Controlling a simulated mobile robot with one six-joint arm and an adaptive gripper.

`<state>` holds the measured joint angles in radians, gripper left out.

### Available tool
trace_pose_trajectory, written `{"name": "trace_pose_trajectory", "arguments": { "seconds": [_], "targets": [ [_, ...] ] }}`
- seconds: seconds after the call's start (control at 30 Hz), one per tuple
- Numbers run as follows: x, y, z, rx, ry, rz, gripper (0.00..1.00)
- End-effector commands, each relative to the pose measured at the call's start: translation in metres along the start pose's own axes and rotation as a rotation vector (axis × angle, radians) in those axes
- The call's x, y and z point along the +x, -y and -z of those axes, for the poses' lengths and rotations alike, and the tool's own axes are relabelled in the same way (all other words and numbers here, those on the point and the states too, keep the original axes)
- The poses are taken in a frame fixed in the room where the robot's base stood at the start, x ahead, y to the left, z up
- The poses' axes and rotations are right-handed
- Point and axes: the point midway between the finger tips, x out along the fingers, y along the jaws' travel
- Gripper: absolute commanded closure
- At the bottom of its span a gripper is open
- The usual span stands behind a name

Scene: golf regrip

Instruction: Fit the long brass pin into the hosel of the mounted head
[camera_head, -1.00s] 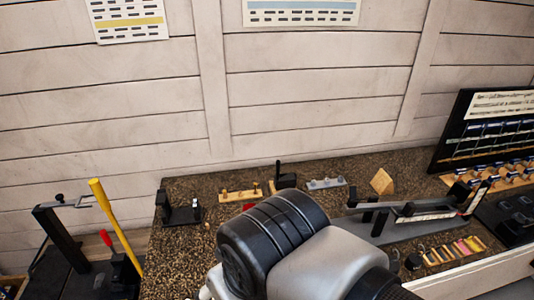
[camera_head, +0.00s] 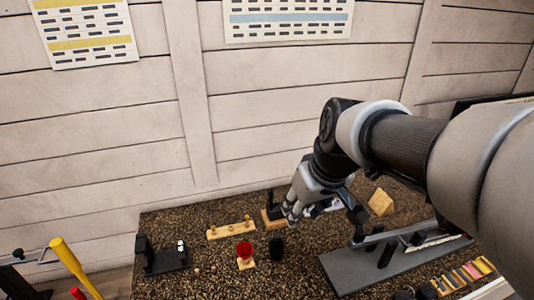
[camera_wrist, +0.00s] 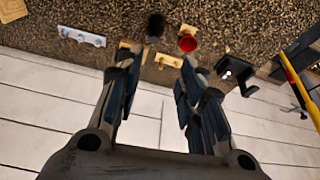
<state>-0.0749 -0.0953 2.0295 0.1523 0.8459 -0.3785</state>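My gripper (camera_head: 322,212) hangs above the back of the bench, pointing down. In the wrist view my gripper (camera_wrist: 158,75) is open, with nothing between its fingers. A wooden rack (camera_head: 231,230) with several small brass pieces stands left of it; the rack also shows beyond the fingertips in the wrist view (camera_wrist: 168,60). I cannot tell which piece is the long pin. A black fixture (camera_head: 160,259) with a small silvery part stands at the bench's left; it also shows in the wrist view (camera_wrist: 237,72). I cannot tell whether it is the mounted head.
A wooden block (camera_head: 272,218) is partly behind my gripper. A wooden wedge (camera_head: 381,203) and a long grey stand (camera_head: 350,266) lie right. A yellow shaft (camera_head: 75,268) rises left.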

Motion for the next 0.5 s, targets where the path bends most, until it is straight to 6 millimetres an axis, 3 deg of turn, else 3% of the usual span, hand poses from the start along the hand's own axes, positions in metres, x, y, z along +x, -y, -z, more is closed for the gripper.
{"name": "trace_pose_trajectory", "arguments": {
  "seconds": [0.03, 0.2, 0.33, 0.5],
  "targets": [
    [0.018, -0.001, 0.024, -0.038, 0.01, 0.02, 0.64],
    [0.084, 0.001, 0.092, -0.174, 0.008, 0.076, 0.64],
    [0.135, 0.006, 0.126, -0.259, 0.002, 0.108, 0.64],
    [0.181, 0.011, 0.148, -0.327, -0.005, 0.131, 0.64]
  ]
}}
